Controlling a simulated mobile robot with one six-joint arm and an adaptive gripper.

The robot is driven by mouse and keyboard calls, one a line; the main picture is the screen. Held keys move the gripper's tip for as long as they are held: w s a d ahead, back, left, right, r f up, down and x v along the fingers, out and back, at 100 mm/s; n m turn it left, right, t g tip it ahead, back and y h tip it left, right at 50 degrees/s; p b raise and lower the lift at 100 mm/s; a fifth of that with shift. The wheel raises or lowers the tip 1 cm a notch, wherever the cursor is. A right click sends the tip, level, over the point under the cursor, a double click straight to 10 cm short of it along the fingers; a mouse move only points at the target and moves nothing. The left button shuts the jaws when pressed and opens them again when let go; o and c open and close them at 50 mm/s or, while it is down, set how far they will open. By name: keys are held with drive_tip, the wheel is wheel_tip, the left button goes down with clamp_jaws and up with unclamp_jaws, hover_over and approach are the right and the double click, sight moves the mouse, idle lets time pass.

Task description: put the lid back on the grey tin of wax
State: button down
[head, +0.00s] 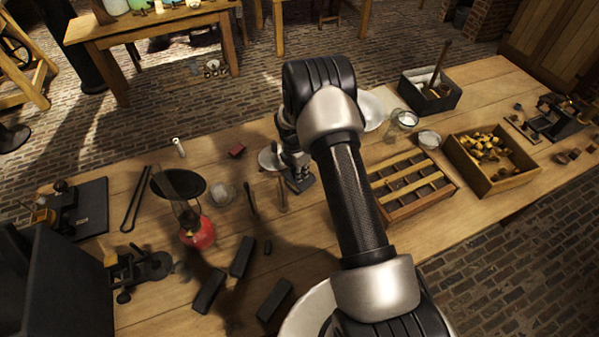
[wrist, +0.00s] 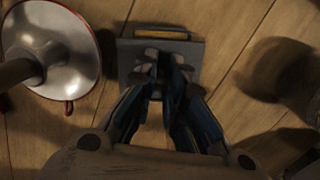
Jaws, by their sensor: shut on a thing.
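My gripper (wrist: 165,58) points down at the table, its fingers close together over a flat grey square piece (wrist: 130,60). It appears shut on this piece, which may be the lid; the fingertips hide the place of contact. The piece has a dark bar with a pale edge along its far side. In the head view my gripper (head: 296,170) is low over the middle of the table, partly hidden by my arm. I cannot pick out the grey tin of wax for certain; my arm hides part of the table.
A red-rimmed metal dish (wrist: 75,60) with a handle is close left of my gripper. A blurred dark shape (wrist: 285,75) is to the right. A red lamp (head: 198,234) and dark blocks (head: 243,257) lie left, a divided wooden tray (head: 402,213) and box (head: 515,182) right.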

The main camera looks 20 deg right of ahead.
drive_tip(key=c, duration=1.6)
unclamp_jaws()
drive_tip(key=shift+o, duration=0.6)
drive_tip(key=o, duration=0.4)
drive_tip(key=shift+r+p, duration=2.1)
drive_tip(key=shift+r, duration=1.45)
drive_tip(key=shift+c, duration=0.4)
